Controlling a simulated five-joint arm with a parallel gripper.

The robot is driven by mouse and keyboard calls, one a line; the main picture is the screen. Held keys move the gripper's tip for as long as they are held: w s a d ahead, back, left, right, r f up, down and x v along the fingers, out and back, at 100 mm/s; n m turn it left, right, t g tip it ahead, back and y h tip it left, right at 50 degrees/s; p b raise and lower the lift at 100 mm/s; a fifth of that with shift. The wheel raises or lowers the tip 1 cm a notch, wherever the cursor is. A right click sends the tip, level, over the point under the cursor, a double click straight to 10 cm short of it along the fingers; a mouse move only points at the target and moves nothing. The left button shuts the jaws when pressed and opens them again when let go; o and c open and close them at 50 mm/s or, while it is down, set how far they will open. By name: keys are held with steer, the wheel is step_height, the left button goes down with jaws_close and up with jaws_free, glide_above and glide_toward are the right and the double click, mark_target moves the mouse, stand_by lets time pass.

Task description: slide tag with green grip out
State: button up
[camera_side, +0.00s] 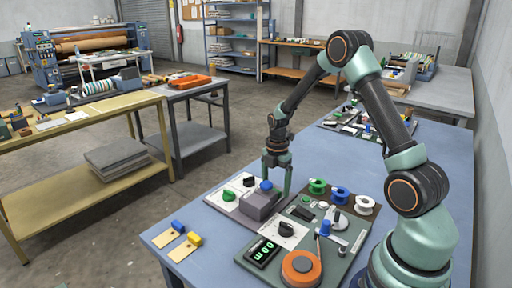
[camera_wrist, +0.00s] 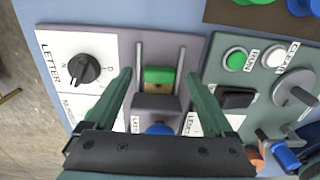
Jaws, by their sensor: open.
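The tag with the green grip (camera_wrist: 158,76) shows in the wrist view, sitting at a dark grey block (camera_wrist: 156,102) between two upright slots on a mauve panel. In the side view I cannot make out the green grip; the grey block (camera_side: 259,204) stands under my gripper. My gripper (camera_wrist: 160,80) is open, with one finger on each side of the green grip and a gap on both sides. In the side view my gripper (camera_side: 277,185) points down over the panel. A blue knob (camera_wrist: 158,128) shows just below the block in the wrist view.
A tag with a blue grip (camera_side: 178,226) and one with a yellow grip (camera_side: 194,239) lie at the table's front left. A black dial (camera_wrist: 85,68) is left of the block. A green button (camera_wrist: 235,61) is to the right. Spools (camera_side: 340,194) stand behind.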

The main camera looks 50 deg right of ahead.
steer(key=shift+f, duration=0.45)
jaws_close()
steer(key=shift+d, duration=2.65)
jaws_free()
steer(key=shift+r, duration=0.1)
